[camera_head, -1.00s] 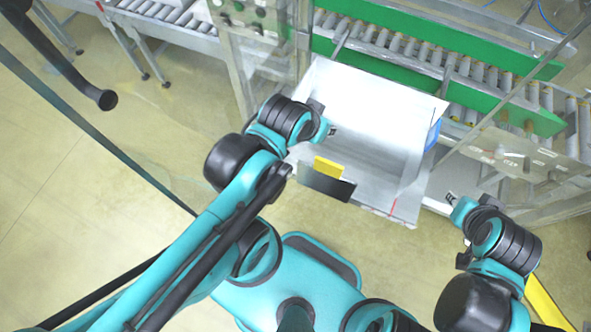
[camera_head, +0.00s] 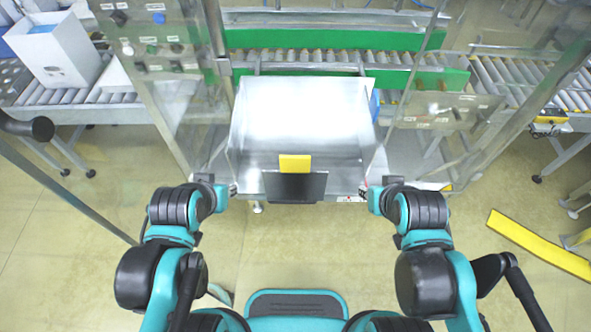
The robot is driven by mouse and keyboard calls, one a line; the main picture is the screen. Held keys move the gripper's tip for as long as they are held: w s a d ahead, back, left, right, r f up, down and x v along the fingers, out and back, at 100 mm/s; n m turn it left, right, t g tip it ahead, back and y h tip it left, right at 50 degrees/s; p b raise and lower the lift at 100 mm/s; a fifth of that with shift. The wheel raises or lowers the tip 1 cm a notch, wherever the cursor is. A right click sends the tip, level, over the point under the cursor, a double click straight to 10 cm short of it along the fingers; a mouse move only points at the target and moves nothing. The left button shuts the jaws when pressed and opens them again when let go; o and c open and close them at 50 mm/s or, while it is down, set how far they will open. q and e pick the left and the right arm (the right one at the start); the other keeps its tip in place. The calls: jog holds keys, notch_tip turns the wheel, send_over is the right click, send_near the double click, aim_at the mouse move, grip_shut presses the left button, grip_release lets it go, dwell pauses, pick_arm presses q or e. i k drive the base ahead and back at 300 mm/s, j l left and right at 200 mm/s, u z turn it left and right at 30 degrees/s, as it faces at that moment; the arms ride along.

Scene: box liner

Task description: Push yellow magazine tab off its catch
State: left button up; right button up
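The yellow magazine tab (camera_head: 295,163) stands upright at the middle of the front edge of a shiny metal tray (camera_head: 300,110). A dark plate (camera_head: 295,187) sits just in front of and below it. My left gripper (camera_head: 231,189) is at the tray's front left corner, to the left of the tab and apart from it. My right gripper (camera_head: 365,192) is at the front right corner, to the right of the tab and apart from it. Both fingertips are too small to tell open from shut. The catch cannot be made out.
Green-railed roller conveyors (camera_head: 320,65) run behind the tray. Metal posts and clear panels flank it on both sides. A white box (camera_head: 58,50) stands on the left conveyor. A yellow floor strip (camera_head: 540,246) lies at the right.

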aim_at(294, 181)
jog(key=k, duration=0.9)
